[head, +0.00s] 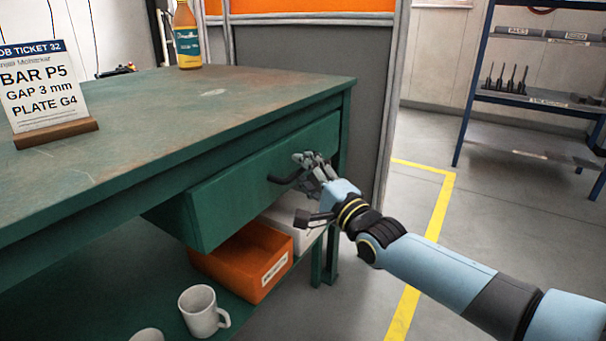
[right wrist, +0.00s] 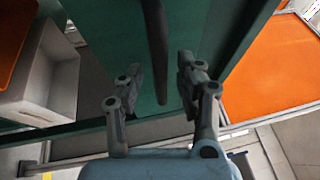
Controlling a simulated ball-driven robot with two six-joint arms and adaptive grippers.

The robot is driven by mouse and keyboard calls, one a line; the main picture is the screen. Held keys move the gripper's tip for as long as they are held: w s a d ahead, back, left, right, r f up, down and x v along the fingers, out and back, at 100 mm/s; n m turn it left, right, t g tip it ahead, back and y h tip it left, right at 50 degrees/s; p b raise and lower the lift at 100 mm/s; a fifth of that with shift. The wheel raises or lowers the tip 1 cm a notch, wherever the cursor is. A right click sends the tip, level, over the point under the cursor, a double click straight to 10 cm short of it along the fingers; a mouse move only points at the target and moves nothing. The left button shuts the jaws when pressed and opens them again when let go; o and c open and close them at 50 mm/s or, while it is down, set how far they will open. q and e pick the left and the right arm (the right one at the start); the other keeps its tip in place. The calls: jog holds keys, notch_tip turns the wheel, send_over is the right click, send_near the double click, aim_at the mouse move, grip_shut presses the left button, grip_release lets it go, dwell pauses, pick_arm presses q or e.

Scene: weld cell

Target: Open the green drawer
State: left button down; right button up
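The green drawer (head: 255,185) hangs under the right end of the green workbench (head: 190,115). Its front sits below the bench top, and no gap into it shows. Its dark bar handle (head: 284,178) sticks out from the front; it also shows in the right wrist view (right wrist: 157,50). My right gripper (head: 308,167) is at the handle. In the right wrist view its fingers (right wrist: 160,72) are open, one on each side of the bar, with space showing between. Whether a finger touches the bar I cannot tell. My left gripper is not in view.
An orange bin (head: 245,262) and a white mug (head: 201,312) stand on the shelf below the drawer. A job ticket (head: 42,90) and a bottle (head: 187,35) stand on the bench. A grey panel (head: 300,75) rises behind; open floor lies right.

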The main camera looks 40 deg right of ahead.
jog(key=shift+w+r, duration=0.1)
jog(key=shift+w, duration=0.4)
jog(key=shift+c, duration=0.2)
grip_shut()
